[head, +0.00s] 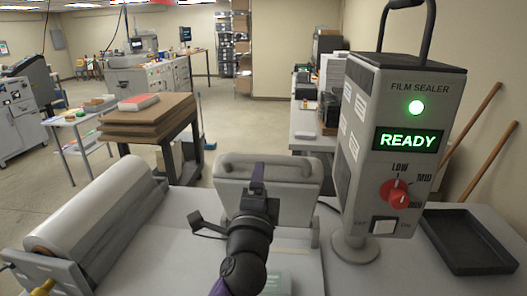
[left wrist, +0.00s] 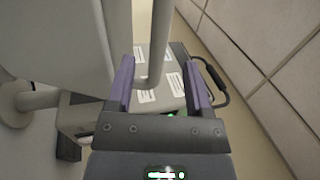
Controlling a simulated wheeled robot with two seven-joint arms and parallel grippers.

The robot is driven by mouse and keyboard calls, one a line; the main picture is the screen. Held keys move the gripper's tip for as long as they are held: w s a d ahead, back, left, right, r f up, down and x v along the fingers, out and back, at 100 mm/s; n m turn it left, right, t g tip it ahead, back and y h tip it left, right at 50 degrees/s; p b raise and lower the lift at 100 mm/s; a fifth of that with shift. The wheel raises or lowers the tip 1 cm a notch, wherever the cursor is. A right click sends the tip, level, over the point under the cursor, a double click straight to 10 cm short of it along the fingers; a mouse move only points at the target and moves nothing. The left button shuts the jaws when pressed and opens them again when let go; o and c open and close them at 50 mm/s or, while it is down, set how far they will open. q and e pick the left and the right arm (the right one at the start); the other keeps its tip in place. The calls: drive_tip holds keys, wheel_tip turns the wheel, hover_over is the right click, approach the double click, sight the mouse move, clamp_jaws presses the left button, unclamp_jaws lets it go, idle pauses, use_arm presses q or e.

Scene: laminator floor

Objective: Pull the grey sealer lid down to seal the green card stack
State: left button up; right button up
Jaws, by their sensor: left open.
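The grey sealer lid (head: 290,203) stands raised at the back of the sealer, with a bar handle (head: 290,164) along its top edge. The green card stack (head: 277,284) lies on the sealer bed at the bottom of the head view, partly hidden by my left arm. My left gripper (head: 257,178) is in front of the lid, with its fingertips up near the handle. In the left wrist view, my left gripper (left wrist: 158,78) is open, and the light grey handle bar (left wrist: 159,40) reaches between its two purple fingers. I cannot tell if they touch. My right gripper is not in view.
The film sealer control box (head: 402,150), showing READY, stands close right of the lid. A film roll (head: 95,205) lies at the left. A black tray (head: 468,240) is at the far right. A table with stacked boards (head: 150,117) stands behind.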

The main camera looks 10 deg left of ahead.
use_arm(q)
drive_tip(key=x, duration=0.8)
drive_tip(key=shift+w+f+b, duration=0.1)
drive_tip(key=shift+w+b, duration=0.05)
drive_tip(key=shift+b, duration=0.15)
clamp_jaws()
idle(0.9)
